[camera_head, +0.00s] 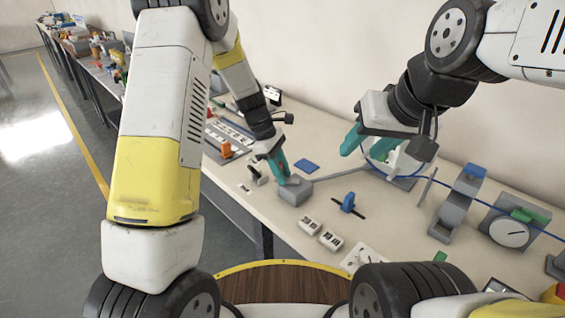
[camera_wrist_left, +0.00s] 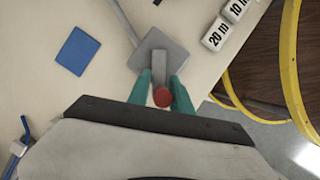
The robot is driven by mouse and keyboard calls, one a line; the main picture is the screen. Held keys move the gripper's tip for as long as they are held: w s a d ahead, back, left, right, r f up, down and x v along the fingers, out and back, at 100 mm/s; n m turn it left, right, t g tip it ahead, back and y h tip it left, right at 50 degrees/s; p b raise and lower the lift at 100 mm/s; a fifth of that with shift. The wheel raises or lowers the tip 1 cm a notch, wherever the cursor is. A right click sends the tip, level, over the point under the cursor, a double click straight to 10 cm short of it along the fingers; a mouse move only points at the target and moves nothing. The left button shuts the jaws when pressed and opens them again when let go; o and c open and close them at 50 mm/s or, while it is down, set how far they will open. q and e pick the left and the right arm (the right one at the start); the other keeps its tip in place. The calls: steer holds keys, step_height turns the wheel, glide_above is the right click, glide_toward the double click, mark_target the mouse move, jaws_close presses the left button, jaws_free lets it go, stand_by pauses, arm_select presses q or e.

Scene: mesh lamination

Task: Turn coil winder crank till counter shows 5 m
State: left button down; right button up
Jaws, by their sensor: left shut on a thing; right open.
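The crank shows in the left wrist view as a red-tipped grey handle (camera_wrist_left: 162,97) in front of a square grey block (camera_wrist_left: 150,48). My left gripper (camera_wrist_left: 163,92) is shut on this handle, one green finger on each side. In the head view the left gripper (camera_head: 283,170) is over the grey block (camera_head: 295,192), from which a thin grey arm (camera_head: 340,175) runs right towards a white winder part (camera_head: 402,162) with blue wire. My right gripper (camera_head: 366,140) is open beside and above that part, partly covering it. I cannot make out a counter reading.
A blue pad (camera_head: 306,166) lies behind the arm. In front are a blue clip-like part (camera_head: 348,203) and two white labelled blocks (camera_head: 320,233). A grey stand with blue top (camera_head: 458,203) and a dial unit (camera_head: 511,230) stand to the right.

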mark_target(296, 175)
arm_select(q)
steer(key=m, duration=0.1)
steer(key=m+g, duration=0.1)
steer(key=m, duration=0.1)
steer(key=shift+w+d+f+m+g+y, duration=0.25)
steer(key=shift+w+m+g+y, duration=0.05)
steer(key=shift+m+y, duration=0.1)
steer(key=m, duration=0.2)
steer(key=w+d+m+g+y, duration=0.1)
steer(key=m, duration=0.1)
steer(key=shift+w+m+y, duration=0.15)
steer(key=shift+m+y, duration=0.15)
steer(key=m, duration=0.2)
steer(key=w+d+m+y, duration=0.1)
steer(key=m, duration=0.1)
steer(key=shift+y, duration=0.3)
steer(key=shift+d+m+y, duration=0.35)
steer(key=shift+m+y, duration=0.1)
steer(key=shift+m, duration=0.8)
steer(key=shift+d+m+y, duration=0.35)
steer(key=shift+m+y, duration=0.1)
steer(key=shift+m, duration=0.8)
steer(key=shift+w, duration=0.1)
steer(key=c, duration=1.3)
jaws_free()
steer(key=shift+r, duration=0.1)
steer(key=shift+w+d+r, duration=0.1)
steer(key=shift+d, duration=0.05)
